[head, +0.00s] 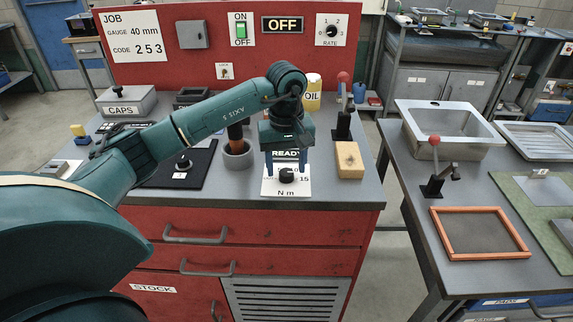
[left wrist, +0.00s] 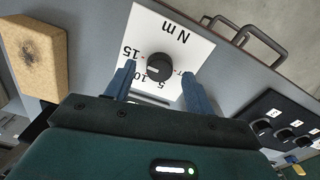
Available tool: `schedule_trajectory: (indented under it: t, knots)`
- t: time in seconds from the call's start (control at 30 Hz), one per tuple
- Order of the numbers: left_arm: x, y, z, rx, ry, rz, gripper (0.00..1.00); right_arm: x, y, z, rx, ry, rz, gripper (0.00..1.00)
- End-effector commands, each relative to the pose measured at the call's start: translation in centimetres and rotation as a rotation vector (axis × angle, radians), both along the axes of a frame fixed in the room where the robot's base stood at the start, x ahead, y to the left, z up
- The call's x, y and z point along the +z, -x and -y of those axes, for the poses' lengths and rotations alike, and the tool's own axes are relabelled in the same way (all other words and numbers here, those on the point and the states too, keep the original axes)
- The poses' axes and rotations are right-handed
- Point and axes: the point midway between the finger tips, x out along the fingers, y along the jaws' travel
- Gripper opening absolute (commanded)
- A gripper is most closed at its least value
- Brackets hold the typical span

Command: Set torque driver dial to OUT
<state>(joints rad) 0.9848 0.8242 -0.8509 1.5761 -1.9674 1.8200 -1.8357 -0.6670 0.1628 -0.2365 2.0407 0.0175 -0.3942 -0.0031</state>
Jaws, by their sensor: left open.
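The torque driver dial (head: 287,175) is a round black knob on a white card (head: 284,191) marked N m, at the bench's front. In the left wrist view the dial (left wrist: 159,67) sits among the marks 5, 10 and 15. A partly covered label ending in T shows at its right there. A pale mark shows on the knob, but I cannot tell its exact setting. My left gripper (head: 287,162) is open, with its blue fingers on either side of the dial. It also shows in the left wrist view (left wrist: 158,72). My right gripper is out of view.
A wooden block (head: 349,160) stands right of the card, with a red-knobbed lever (head: 343,100) behind it. A black panel with knobs (head: 180,165) lies left. A sink bench (head: 425,225) is at the right.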

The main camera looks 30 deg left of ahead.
Motion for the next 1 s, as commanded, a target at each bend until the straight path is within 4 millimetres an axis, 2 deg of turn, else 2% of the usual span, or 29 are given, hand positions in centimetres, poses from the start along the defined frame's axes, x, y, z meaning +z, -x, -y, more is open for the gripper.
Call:
schedule_trajectory:
  t: [0.13, 0.43, 1.0]
  knots:
    - [-1.04, 0.03, 0.01, 0.0, -0.001, -0.001, 0.54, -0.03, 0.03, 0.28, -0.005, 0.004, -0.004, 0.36]
    - [-1.26, -0.01, 0.04, 0.0, 0.001, 0.001, 0.54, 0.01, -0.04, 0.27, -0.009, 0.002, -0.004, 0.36]
    - [-1.22, 0.0, 0.03, 0.0, 0.001, 0.001, 0.09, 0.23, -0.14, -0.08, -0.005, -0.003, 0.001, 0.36]
